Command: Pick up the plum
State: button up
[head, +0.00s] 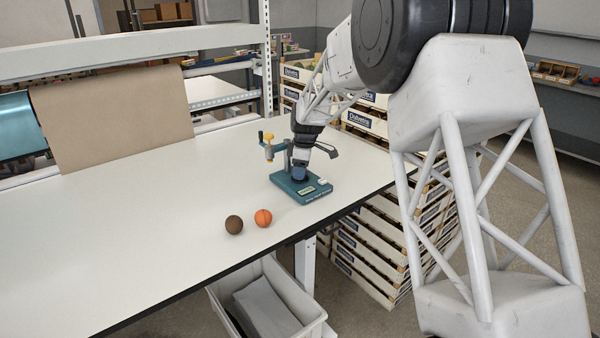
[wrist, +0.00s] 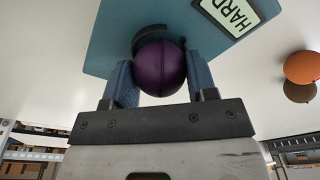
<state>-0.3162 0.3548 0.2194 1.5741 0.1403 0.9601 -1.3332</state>
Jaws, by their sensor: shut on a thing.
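The plum (wrist: 160,70) is a dark purple ball in the wrist view. My gripper (wrist: 160,76) is shut on it, with one blue finger on each side. In the head view my gripper (head: 299,174) points down over the base of a teal stand (head: 318,190), and the plum cannot be made out there. In the wrist view the teal base (wrist: 105,45) lies behind the plum, with a label reading "HARD" and a dark ring partly hidden by the plum. I cannot tell whether the plum touches the base.
A brown ball (head: 234,224) and an orange ball (head: 263,218) sit on the white table (head: 130,240), near its front edge. The stand's upright with a yellow part (head: 268,146) rises close beside my gripper. Stacked crates (head: 370,245) stand beyond the right edge.

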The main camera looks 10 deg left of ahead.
jog(key=shift+r, duration=0.15)
jog(key=shift+r, duration=1.4)
jog(key=shift+s+r, duration=0.1)
jog(key=shift+r, duration=0.2)
jog(key=s+d, duration=0.2)
jog(key=s, duration=0.5)
jog(key=s+d+r, duration=0.1)
jog(key=s+d, duration=0.2)
jog(key=s, duration=0.4)
jog(key=shift+s+r, duration=0.15)
jog(key=shift+s, duration=0.25)
jog(key=shift+d, duration=0.15)
jog(key=s+a, duration=0.2)
jog(key=a, duration=1.9)
jog(key=shift+f, duration=0.45)
jog(key=shift+w+f, duration=0.1)
jog(key=shift+f, duration=0.15)
